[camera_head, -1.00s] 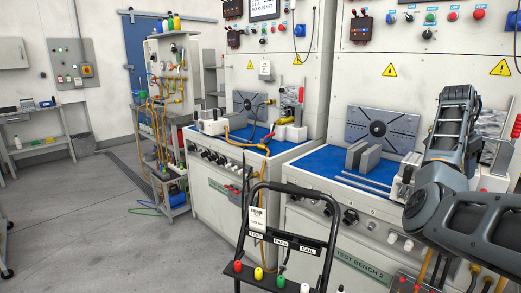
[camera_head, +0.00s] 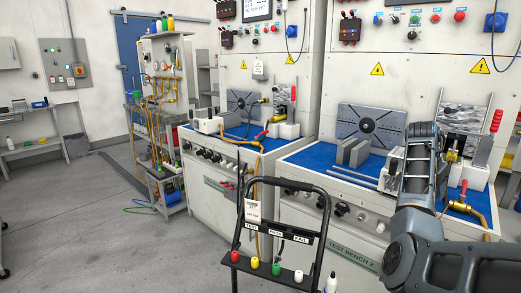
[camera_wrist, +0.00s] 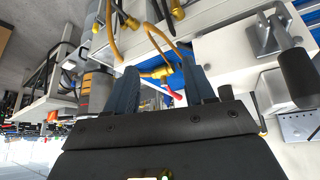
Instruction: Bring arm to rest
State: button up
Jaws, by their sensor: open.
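My arm (camera_head: 420,175) reaches up from the lower right in the head view, in front of the right test bench (camera_head: 330,222). The tip of my gripper is hidden there behind my own arm. In the wrist view my gripper (camera_wrist: 161,70) shows two dark blue fingers standing apart, with no object held between them. A brass fitting with a red lever (camera_wrist: 165,75) shows in the gap beyond the fingers. I cannot tell how far it is from them.
A black stand with coloured knobs (camera_head: 290,232) is in front of the benches. Grey blocks (camera_head: 352,152) and a slotted plate (camera_head: 368,128) are on the right bench. A clamp with a red handle (camera_head: 497,120) is right of my arm. The left floor is open.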

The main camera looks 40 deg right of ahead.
jog(key=w+a+f+n+t+h, duration=0.1)
jog(key=w+a+f+n+h, duration=0.15)
jog(key=a+f, duration=0.4)
jog(key=w+a+f+n+t+h, duration=0.1)
jog(key=w+a+f+n+t, duration=0.1)
jog(key=a+f+n, duration=0.35)
jog(key=a+f+n+t, duration=0.3)
jog(key=a+f, duration=0.1)
jog(key=a, duration=0.6)
jog(key=a+f+n+t, duration=0.3)
jog(key=a+f, duration=0.2)
jog(key=a, duration=0.6)
jog(key=s+a+r+n+t+y, duration=0.25)
jog(key=s+a, duration=0.25)
jog(key=a, duration=0.5)
jog(key=s+a+r+n+t+y, duration=0.2)
jog(key=s+a+n+t+y, duration=0.15)
jog(key=a, duration=0.65)
jog(key=s+a+r+n+t+y, duration=0.1)
jog(key=s+a+r+t+y, duration=0.1)
jog(key=s+a+r, duration=0.8)
notch_tip(320, 180, up, 2)
jog(key=shift+s+a+r+n+y, duration=0.15)
jog(key=shift+s+n+y, duration=0.15)
jog(key=shift+y, duration=0.35)
